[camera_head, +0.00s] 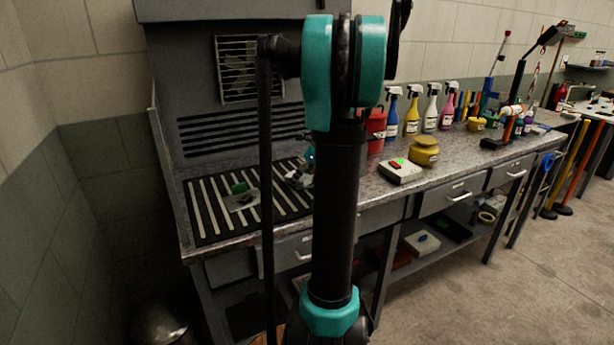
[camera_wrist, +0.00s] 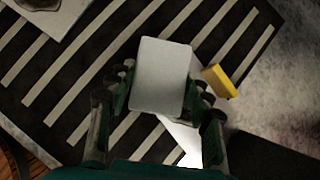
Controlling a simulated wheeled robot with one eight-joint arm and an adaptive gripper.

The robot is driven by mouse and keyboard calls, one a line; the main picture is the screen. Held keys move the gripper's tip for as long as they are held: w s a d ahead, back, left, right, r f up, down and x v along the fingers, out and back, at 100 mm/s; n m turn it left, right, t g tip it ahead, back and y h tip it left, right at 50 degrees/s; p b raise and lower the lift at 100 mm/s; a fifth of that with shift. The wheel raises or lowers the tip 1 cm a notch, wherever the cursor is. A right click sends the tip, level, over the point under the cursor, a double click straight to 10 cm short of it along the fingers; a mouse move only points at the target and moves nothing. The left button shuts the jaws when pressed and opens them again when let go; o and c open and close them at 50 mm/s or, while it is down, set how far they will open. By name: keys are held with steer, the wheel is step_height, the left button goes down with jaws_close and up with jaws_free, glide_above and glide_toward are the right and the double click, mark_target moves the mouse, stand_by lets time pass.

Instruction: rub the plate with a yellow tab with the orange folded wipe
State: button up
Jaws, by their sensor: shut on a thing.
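In the wrist view my gripper (camera_wrist: 162,88) is shut on a pale grey, round-cornered flat pad (camera_wrist: 160,72); no orange shows on its visible face. A yellow tab (camera_wrist: 220,82) sticks out just right of the pad. A pale plate (camera_wrist: 184,138) shows partly below the pad, mostly hidden by the pad and my fingers; it seems to be the one with the yellow tab. I cannot tell whether pad and plate touch. In the head view my gripper (camera_head: 300,174) is partly hidden behind my arm, low over the striped mat. No orange folded wipe is recognisable.
Another plate with a green tab (camera_head: 240,188) lies left on the black-and-white striped mat (camera_head: 205,228). To the right on the bench stand a white box with a red button (camera_head: 400,172), a yellow jar (camera_head: 424,152), a red can (camera_head: 376,132) and several spray bottles (camera_head: 412,112).

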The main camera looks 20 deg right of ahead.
steer(key=shift+a, duration=0.15)
steer(key=shift+r, duration=3)
steer(key=shift+r, duration=1.5)
